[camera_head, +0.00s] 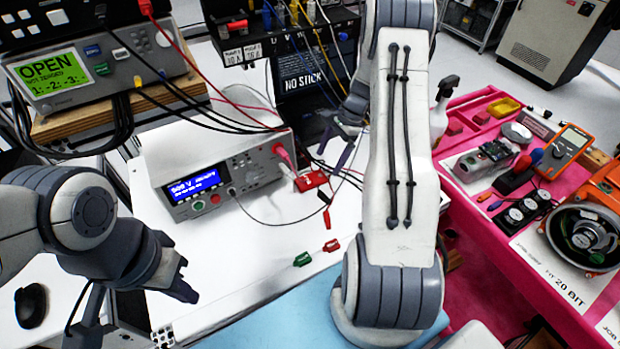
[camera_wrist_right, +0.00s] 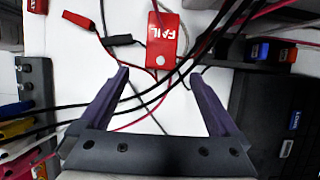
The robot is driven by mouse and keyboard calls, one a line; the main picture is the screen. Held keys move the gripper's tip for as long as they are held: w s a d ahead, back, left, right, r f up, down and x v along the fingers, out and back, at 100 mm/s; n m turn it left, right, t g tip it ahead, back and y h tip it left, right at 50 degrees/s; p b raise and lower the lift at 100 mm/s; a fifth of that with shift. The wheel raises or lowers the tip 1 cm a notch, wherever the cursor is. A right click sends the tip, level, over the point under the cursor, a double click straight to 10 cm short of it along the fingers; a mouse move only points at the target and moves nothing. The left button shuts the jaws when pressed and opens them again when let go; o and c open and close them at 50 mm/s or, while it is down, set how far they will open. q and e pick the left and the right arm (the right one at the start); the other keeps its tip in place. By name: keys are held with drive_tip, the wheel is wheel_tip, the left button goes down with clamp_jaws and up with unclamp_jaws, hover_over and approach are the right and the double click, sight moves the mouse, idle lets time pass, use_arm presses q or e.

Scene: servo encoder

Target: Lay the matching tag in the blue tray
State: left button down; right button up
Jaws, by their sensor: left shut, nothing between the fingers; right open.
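A red tag marked FAIL (camera_wrist_right: 163,42) lies on the white bench in the right wrist view, just beyond and between my right fingertips. My left gripper (camera_head: 82,314) is shut and empty at the lower left, away from the tag. A light blue flat surface (camera_head: 285,315) shows at the bottom; I cannot tell whether it is the blue tray.
The bench meter (camera_head: 215,180) shows a lit blue display. A green piece (camera_head: 303,259) and a red piece (camera_head: 331,245) lie on bare bench. Red and black leads cross near the tag. A pink table (camera_head: 500,270) with tools stands at right.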

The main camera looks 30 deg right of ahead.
sight(319, 176)
drive_tip(key=x, duration=0.2)
drive_tip(key=p+x, duration=0.1)
drive_tip(key=x, duration=0.1)
drive_tip(key=shift+a+p, duration=0.3)
drive_tip(key=shift+a, duration=0.05)
drive_tip(key=shift+a+f, duration=0.15)
drive_tip(key=shift+f, duration=0.45)
clamp_jaws()
drive_tip(key=shift+r, duration=0.15)
drive_tip(key=shift+w+r, duration=0.1)
drive_tip(key=shift+r, duration=0.35)
wheel_tip(319, 176, up, 2)
drive_tip(key=shift+r+b, duration=0.1)
drive_tip(key=shift+b, duration=0.55)
drive_tip(key=d+b, duration=0.1)
drive_tip(key=d, duration=0.4)
drive_tip(key=d+b, duration=0.2)
drive_tip(key=d, duration=0.3)
drive_tip(key=s+d+b, duration=0.1)
drive_tip(key=d, duration=0.5)
drive_tip(key=shift+d+r, duration=0.15)
drive_tip(key=shift+d, duration=0.85)
